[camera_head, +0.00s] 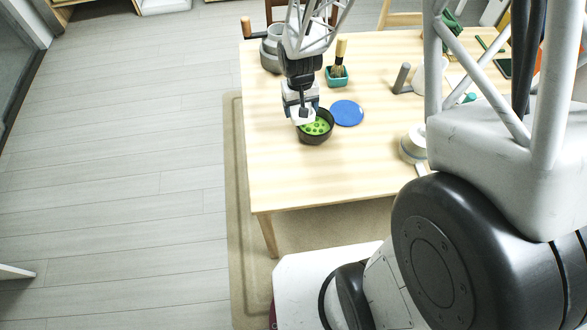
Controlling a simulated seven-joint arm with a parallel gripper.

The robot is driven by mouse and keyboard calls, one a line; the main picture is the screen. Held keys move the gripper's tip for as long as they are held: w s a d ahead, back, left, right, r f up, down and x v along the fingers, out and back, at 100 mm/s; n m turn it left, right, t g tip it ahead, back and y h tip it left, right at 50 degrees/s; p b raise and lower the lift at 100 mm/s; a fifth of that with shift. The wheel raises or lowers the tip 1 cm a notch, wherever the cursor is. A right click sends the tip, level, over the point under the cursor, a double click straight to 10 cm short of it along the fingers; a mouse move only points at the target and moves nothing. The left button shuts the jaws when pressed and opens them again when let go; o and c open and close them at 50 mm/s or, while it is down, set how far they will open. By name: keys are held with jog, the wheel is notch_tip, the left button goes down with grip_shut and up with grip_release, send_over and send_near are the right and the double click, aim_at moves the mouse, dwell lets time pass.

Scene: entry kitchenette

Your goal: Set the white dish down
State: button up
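My gripper (302,109) points down over the wooden table, at the left rim of a dark bowl with green contents. A small white piece (303,119) shows at its fingertips and overlaps the bowl's rim in the picture. It looks like the white dish held in the fingers, but it is small and partly covered by the gripper. I cannot tell whether it touches the bowl.
The dark bowl (318,139) stands beside a blue round disc (347,113). A teal pot with a brush (337,79) and a grey pot (271,56) are behind. A pale round item (413,147) sits right. The table's (290,178) front left is clear.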

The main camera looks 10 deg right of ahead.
jog(key=s+f+n, duration=0.1)
jog(key=s+f, duration=0.1)
jog(key=s, duration=1.2)
jog(key=s+f+n, duration=0.2)
jog(key=s, duration=1.3)
jog(key=shift+f+t, duration=0.25)
jog(key=shift+t, duration=0.15)
jog(key=shift+w, duration=0.1)
send_over(293, 170)
jog(key=shift+f, duration=0.75)
jog(key=shift+f, duration=0.1)
jog(key=shift+f, duration=1.65)
jog(key=shift+f, duration=0.15)
jog(key=o, duration=1.1)
